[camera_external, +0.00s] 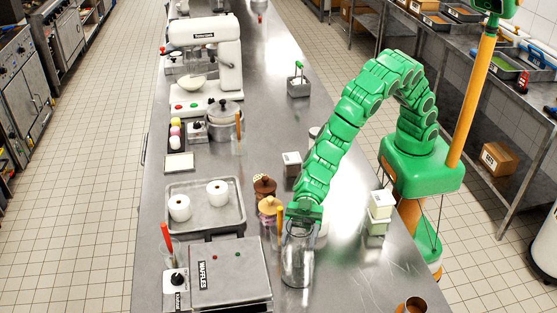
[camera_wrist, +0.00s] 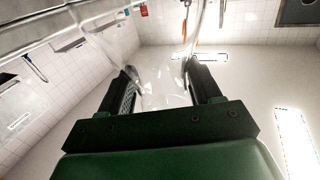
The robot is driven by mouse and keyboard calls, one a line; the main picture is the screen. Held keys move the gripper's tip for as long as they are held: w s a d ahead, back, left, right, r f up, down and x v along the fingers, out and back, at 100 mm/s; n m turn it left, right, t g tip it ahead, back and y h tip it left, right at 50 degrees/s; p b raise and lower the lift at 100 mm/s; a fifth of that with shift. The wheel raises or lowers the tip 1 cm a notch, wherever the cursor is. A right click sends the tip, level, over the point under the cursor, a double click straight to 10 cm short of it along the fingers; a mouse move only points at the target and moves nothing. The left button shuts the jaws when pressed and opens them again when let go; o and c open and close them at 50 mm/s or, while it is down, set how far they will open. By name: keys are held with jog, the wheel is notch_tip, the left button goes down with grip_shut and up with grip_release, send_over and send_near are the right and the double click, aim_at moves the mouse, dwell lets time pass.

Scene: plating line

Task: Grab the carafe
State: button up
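The carafe (camera_external: 298,264) is a clear glass vessel standing upright on the steel counter, at the bottom centre of the external view. My gripper (camera_external: 301,220) is over its top, pointing down. In the wrist view my gripper (camera_wrist: 160,72) has its two dark fingers spread wide apart. Clear glass of the carafe (camera_wrist: 160,92) shows between the fingers, close to both tips. I cannot tell whether either finger touches it. In the external view the fingers are mostly hidden against the glass.
A waffle maker (camera_external: 232,275) is left of the carafe. Lidded jars (camera_external: 268,207) stand close behind it.

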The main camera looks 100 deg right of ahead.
grip_shut()
dwell(0.3)
